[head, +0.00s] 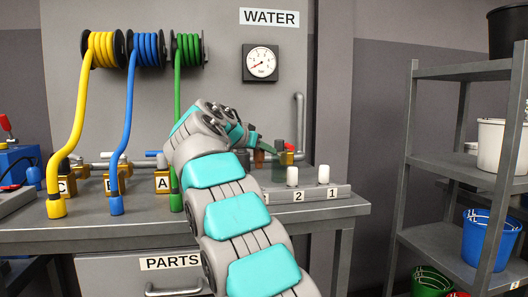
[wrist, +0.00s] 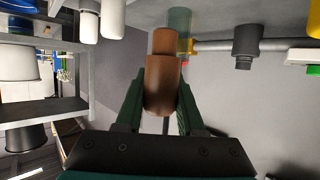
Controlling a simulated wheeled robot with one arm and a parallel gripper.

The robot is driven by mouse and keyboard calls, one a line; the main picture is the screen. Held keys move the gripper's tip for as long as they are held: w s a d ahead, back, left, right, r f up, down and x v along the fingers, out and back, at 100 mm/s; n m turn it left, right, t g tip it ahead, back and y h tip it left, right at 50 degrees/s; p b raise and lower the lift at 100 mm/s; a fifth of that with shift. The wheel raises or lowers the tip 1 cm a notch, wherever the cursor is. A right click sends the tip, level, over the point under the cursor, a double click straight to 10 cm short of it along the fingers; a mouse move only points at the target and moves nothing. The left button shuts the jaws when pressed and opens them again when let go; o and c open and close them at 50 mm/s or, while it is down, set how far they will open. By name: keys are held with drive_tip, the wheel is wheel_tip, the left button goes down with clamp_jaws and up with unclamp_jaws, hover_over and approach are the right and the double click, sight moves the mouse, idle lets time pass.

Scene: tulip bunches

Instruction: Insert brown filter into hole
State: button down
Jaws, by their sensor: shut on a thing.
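A brown filter (wrist: 164,85), a cylinder with a narrower end, is between the two dark green fingers of my gripper (wrist: 162,100) in the wrist view. My gripper is shut on it. In the head view my gripper (head: 255,146) is above the back of the bench, and the brown filter (head: 259,158) shows just beyond it, partly hidden. A see-through green housing (wrist: 180,20) is beyond the filter's narrow end in the wrist view. I cannot tell whether they touch. The hole itself cannot be made out.
White filters (head: 292,177) stand on a numbered rack (head: 338,191) at the bench's right. A grey pipe (wrist: 212,45) with a dark fitting (wrist: 246,45) runs near the filter. Coloured hoses (head: 128,145) hang at the left. A shelf (head: 455,165) stands at the right.

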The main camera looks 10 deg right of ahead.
idle(0.3)
wheel_tip(320, 180, down, 5)
drive_tip(key=b, duration=0.5)
drive_tip(key=shift+f+b, duration=1.15)
drive_tip(key=shift+b, duration=0.4)
idle(0.6)
drive_tip(key=shift+c, duration=2.2)
unclamp_jaws()
drive_tip(key=shift+r+p, duration=2.3)
drive_tip(key=shift+r, duration=0.25)
